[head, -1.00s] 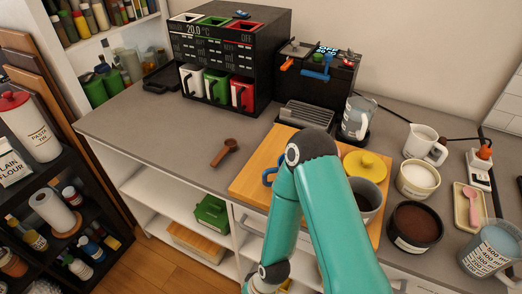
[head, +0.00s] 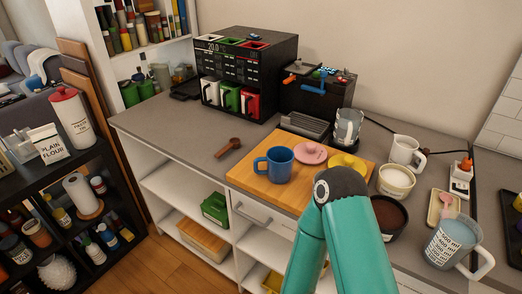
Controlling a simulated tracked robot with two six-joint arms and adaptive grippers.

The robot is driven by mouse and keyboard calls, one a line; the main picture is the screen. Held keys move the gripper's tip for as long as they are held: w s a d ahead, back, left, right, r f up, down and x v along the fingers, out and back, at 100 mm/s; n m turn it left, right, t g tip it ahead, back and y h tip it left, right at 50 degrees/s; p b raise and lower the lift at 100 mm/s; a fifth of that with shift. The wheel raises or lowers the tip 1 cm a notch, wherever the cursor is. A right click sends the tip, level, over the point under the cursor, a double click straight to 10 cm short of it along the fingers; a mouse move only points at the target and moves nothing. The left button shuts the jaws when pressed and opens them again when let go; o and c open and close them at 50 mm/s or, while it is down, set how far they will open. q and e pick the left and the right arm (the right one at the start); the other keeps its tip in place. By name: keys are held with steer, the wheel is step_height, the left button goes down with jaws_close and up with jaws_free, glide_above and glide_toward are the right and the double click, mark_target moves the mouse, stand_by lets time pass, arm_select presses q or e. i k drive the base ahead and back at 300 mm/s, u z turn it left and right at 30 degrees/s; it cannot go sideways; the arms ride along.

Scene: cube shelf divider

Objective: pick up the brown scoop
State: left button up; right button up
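The brown scoop (head: 228,147) lies on the grey countertop (head: 172,128), left of the wooden board and in front of the black mug machine. Nothing touches it. One teal arm of mine rises from the bottom of the head view, with its dark joint over the right part of the board. No gripper fingers show on it. Neither gripper can be seen in this view.
A wooden board (head: 243,179) bears a blue mug (head: 275,165), a pink lid (head: 311,153) and a yellow lid (head: 347,164). A black machine (head: 246,75) with mugs stands behind the scoop. A brown-filled bowl (head: 388,216) and a measuring jug (head: 457,243) stand right. Counter around the scoop is clear.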

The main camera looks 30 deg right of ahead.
mark_target(228, 149)
steer(key=u, duration=0.15)
steer(key=i, duration=0.85)
steer(key=z, duration=0.2)
steer(key=k, duration=0.8)
steer(key=u, duration=0.25)
steer(key=i, duration=0.8)
steer(key=z, duration=0.05)
